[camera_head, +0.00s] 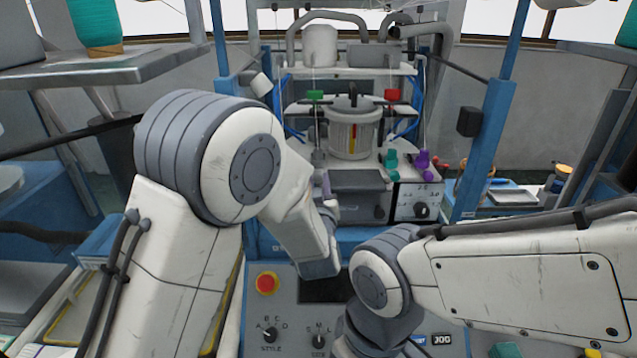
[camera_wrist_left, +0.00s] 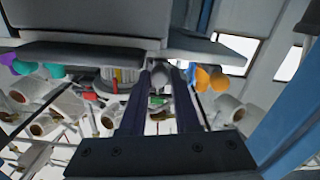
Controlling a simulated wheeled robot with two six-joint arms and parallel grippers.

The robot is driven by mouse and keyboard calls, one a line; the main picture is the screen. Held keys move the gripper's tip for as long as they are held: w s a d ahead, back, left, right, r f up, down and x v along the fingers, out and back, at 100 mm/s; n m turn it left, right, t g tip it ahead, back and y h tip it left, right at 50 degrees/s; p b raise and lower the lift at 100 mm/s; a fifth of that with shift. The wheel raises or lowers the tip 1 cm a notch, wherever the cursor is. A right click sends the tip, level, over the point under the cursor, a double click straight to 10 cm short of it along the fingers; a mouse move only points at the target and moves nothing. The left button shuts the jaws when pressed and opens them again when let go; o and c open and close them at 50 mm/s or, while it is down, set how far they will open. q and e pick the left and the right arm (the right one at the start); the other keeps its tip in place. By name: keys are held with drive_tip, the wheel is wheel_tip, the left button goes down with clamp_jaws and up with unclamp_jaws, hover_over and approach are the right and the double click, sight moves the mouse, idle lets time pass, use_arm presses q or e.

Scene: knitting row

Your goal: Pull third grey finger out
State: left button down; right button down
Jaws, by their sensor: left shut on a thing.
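My left gripper (camera_wrist_left: 160,82) is shut on a small grey finger (camera_wrist_left: 158,76), which shows between its two dark jaws in the left wrist view. In the head view my left gripper (camera_head: 323,184) is partly hidden by my left arm, in front of the machine's left side. A grey piece (camera_head: 317,157) stands just above it there. Other grey fingers are hidden or too small to tell apart, so I cannot tell which in the row is held. My right gripper is out of view; only its arm shows at the lower right.
Teal fingers (camera_head: 391,161) and purple fingers (camera_head: 423,161) stand right of the metal pot (camera_head: 353,130). Orange fingers (camera_wrist_left: 217,80) sit close beside my jaws in the wrist view. A control panel with a red button (camera_head: 266,283) is below. Blue posts (camera_head: 485,140) flank the machine.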

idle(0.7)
use_arm(q)
drive_tip(key=shift+s+b, duration=0.95)
drive_tip(key=shift+s, duration=0.65)
drive_tip(key=shift+w, duration=0.1)
drive_tip(key=c, duration=0.6)
unclamp_jaws()
